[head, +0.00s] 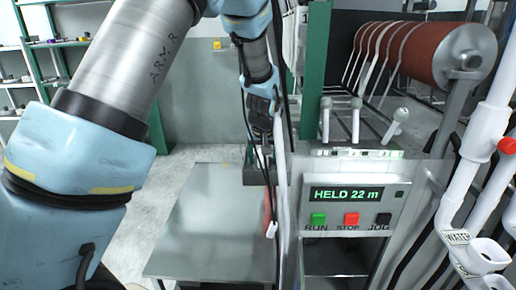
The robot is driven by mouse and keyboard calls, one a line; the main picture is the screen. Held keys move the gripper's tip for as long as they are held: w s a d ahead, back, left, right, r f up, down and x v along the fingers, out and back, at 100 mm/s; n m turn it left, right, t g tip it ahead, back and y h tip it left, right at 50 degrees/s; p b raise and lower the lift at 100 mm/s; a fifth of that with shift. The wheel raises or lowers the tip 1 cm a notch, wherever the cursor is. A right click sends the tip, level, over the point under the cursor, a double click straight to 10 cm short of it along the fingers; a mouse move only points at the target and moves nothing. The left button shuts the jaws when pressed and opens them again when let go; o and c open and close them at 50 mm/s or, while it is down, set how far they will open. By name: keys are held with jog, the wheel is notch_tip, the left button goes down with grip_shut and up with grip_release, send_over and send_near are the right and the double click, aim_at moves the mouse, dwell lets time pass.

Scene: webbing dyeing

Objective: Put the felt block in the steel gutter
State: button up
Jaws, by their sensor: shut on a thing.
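My gripper (262,172) hangs at the end of my arm, above the right back part of a steel table. It is small and dark in the head view, partly covered by hanging cables. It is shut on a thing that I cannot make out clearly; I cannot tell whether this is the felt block. A reddish patch (268,212) shows just below the gripper, half hidden by the cables. I cannot tell the steel gutter apart with certainty.
The steel table (200,235) looks bare on its left. To the right stands a machine panel (352,205) reading "HELD 22 m", with levers above it (355,120). A red-brown roller (425,55) and white pipes (470,170) are at the right. Shelves (55,60) stand back left.

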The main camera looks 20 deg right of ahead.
jog(key=shift+f+b, duration=0.7)
jog(key=shift+f, duration=0.2)
jog(key=o, duration=1.5)
jog(key=b+v, duration=0.2)
jog(key=v, duration=1)
jog(key=shift+a+b, duration=0.1)
jog(key=shift+b, duration=0.25)
jog(key=w+a+f+n+g+y, duration=0.1)
jog(key=w+a+f+n, duration=0.15)
jog(key=a, duration=1.35)
jog(key=shift+n+g+y, duration=0.3)
jog(key=shift+n+g, duration=0.35)
jog(key=shift+g, duration=0.05)
jog(key=s+a+f, duration=0.1)
jog(key=s+a, duration=0.2)
jog(key=a, duration=0.3)
jog(key=s+a+f, duration=0.2)
jog(key=s+a, duration=0.1)
jog(key=a, duration=0.3)
jog(key=s+a+f, duration=0.2)
jog(key=s+a, duration=0.1)
jog(key=a, duration=0.3)
jog(key=shift+s+a+f, duration=0.1)
jog(key=shift+s+a, duration=0.1)
jog(key=shift+a, duration=0.15)
